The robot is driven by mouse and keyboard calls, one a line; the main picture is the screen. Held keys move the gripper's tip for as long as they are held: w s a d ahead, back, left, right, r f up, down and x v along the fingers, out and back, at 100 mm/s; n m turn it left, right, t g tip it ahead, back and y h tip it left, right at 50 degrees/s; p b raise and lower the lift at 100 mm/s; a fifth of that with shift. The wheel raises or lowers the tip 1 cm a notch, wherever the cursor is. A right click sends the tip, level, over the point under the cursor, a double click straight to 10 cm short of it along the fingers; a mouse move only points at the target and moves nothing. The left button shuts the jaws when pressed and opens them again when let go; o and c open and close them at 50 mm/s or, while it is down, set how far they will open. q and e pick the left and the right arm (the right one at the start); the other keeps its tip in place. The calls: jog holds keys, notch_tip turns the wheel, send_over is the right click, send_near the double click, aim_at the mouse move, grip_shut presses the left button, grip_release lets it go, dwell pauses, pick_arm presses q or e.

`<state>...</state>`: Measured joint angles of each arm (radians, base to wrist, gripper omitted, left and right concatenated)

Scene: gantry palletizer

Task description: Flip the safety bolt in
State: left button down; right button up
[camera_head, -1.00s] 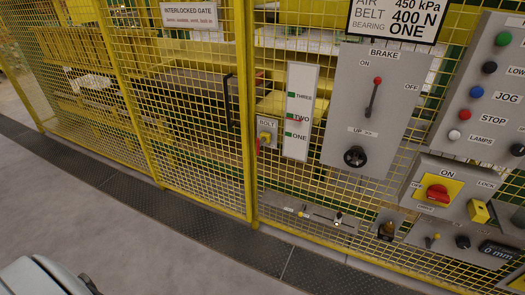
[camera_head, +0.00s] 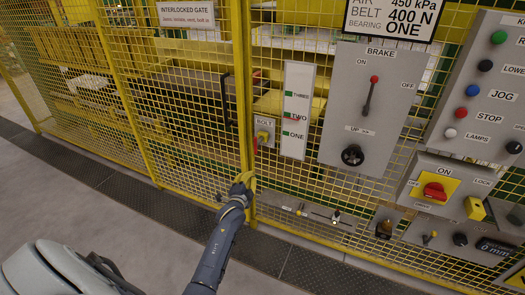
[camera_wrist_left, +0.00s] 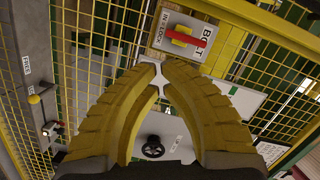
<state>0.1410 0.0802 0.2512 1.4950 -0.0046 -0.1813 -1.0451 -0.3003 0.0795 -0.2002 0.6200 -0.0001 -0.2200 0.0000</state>
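The safety bolt (camera_head: 264,134) is a grey plate marked BOLT with a yellow knob and a red handle, on the fence post right of the interlocked gate (camera_head: 175,110). In the left wrist view, the bolt (camera_wrist_left: 180,36) is beyond the fingertips, near the top, with its red handle and an "IN = LOCK" label. My left gripper (camera_head: 243,182) has yellow fingers and is just below the bolt in the head view, apart from it. In the left wrist view, its fingertips (camera_wrist_left: 161,80) almost meet, with nothing held between them. My right gripper is not in view.
A THREE/TWO/ONE level strip (camera_head: 297,110) is just right of the bolt. The brake panel (camera_head: 372,105) and a red rotary switch (camera_head: 435,191) are further right. A low shelf with small levers (camera_head: 315,214) is at the lower right. Floor is clear at left.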

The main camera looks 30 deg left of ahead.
aim_at(256, 146)
pick_arm(q)
notch_tip(256, 146, up, 4)
jog(key=m, duration=0.4)
jog(key=shift+t+y, duration=0.3)
jog(key=shift+t, duration=0.1)
jog(key=x, duration=1.4)
